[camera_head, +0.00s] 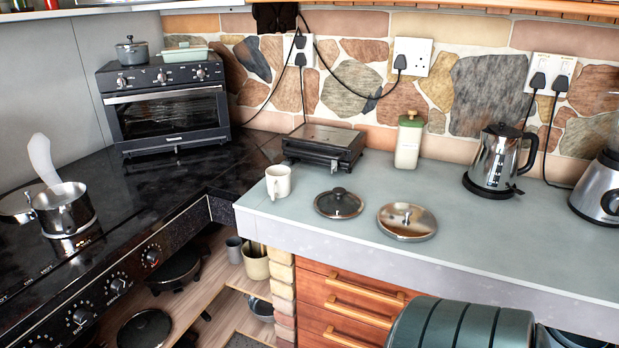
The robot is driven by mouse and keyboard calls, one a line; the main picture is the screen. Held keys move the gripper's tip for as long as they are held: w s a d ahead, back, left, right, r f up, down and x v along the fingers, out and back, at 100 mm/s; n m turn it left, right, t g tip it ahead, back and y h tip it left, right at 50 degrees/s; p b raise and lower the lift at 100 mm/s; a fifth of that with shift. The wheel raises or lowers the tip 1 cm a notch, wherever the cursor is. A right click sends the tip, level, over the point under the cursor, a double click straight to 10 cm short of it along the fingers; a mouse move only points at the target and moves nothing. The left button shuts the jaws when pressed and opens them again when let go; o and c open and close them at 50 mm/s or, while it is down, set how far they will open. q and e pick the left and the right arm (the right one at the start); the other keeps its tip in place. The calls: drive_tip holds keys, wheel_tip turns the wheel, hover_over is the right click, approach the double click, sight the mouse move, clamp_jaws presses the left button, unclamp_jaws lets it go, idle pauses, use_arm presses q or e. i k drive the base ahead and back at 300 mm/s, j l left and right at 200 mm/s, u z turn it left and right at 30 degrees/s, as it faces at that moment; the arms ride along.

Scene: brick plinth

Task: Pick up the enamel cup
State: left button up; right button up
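Neither of my grippers shows in the head view.
A pot lid (339,203), a shiny lid (407,221) and a flat black appliance (324,147) lie near the cup. A jar (409,141), kettle (496,160) and blender (598,185) stand rightward. The black stove (110,215) is left. A green ribbed object (460,326) fills the bottom right.

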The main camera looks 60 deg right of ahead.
sight(277, 185)
drive_tip(key=z, duration=1.6)
